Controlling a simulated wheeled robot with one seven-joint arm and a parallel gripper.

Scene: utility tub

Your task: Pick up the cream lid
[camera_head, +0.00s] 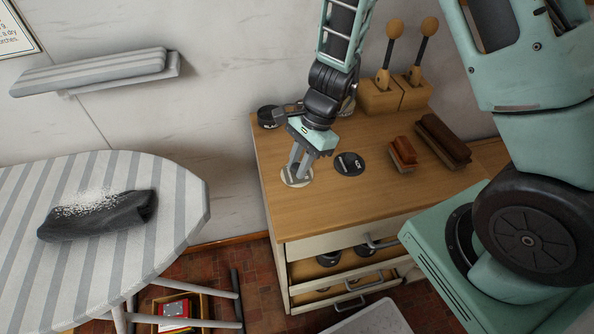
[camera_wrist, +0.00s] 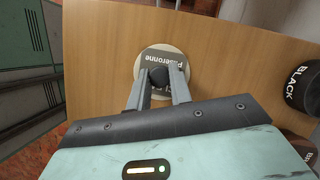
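The cream lid (camera_head: 309,177) lies flat on the wooden top of the drawer cabinet, near its left edge. In the wrist view the cream lid (camera_wrist: 143,62) has a pale rim, a grey label band with white lettering and a dark round knob (camera_wrist: 157,76). My gripper (camera_head: 297,174) points down over the lid. In the wrist view my gripper (camera_wrist: 158,75) has one finger on each side of the knob. Whether the fingers press on the knob or only stand beside it is not clear. The fingers hide part of the lid.
A black lid (camera_head: 350,164) lies just right of the cream one. Brushes (camera_head: 443,139) and wooden blocks with handled tools (camera_head: 381,97) stand farther right and behind. A dark tin (camera_head: 268,117) is at the back left. A striped ironing board (camera_head: 180,199) is to the left.

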